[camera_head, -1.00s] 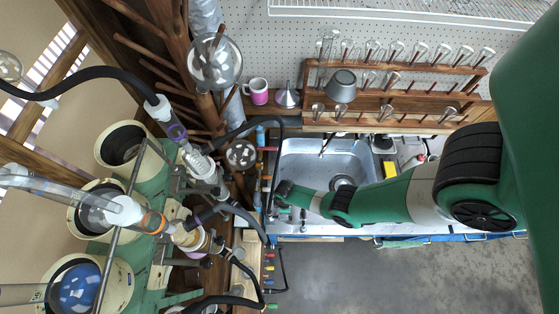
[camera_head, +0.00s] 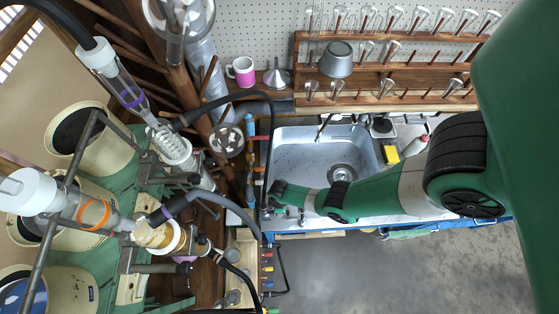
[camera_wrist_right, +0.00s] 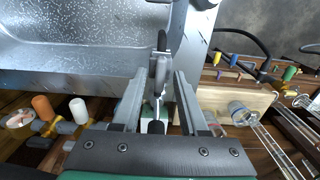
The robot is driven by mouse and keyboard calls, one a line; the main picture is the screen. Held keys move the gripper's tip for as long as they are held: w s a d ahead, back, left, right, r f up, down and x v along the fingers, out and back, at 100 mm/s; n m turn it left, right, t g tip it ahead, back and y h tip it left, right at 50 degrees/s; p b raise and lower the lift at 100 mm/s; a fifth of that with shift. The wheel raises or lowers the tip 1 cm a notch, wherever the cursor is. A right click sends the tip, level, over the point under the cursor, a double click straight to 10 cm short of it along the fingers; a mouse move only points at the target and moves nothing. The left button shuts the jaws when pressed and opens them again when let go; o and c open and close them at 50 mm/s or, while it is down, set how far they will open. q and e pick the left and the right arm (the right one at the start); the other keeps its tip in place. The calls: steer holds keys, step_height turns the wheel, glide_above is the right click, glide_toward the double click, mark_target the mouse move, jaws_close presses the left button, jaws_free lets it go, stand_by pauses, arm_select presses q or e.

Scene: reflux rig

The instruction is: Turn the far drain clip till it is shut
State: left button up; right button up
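My right gripper (camera_head: 275,205) is at the left end of the sink's front rim in the head view. In the right wrist view my right gripper (camera_wrist_right: 158,82) is open, with one finger on each side of a small grey metal fitting (camera_wrist_right: 159,68). The fitting has a thin stem and a dark tip towards me, and seems to be the far drain clip. Gaps show between it and both fingers. I cannot tell how far it is turned. In the head view the gripper hides it. My left gripper is not in view.
The steel sink (camera_head: 300,155) lies beside the gripper. Orange (camera_wrist_right: 42,107) and white (camera_wrist_right: 79,109) knobs are left in the wrist view. A black hose (camera_wrist_right: 240,38) and a glass tube (camera_wrist_right: 268,140) lie right. Glassware and heating mantles crowd the head view's left.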

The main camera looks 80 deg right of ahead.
jaws_close()
steer(key=shift+m, duration=0.4)
steer(key=m, duration=0.3)
steer(key=shift+m, duration=0.3)
steer(key=m, duration=1.3)
steer(key=shift+m, duration=0.4)
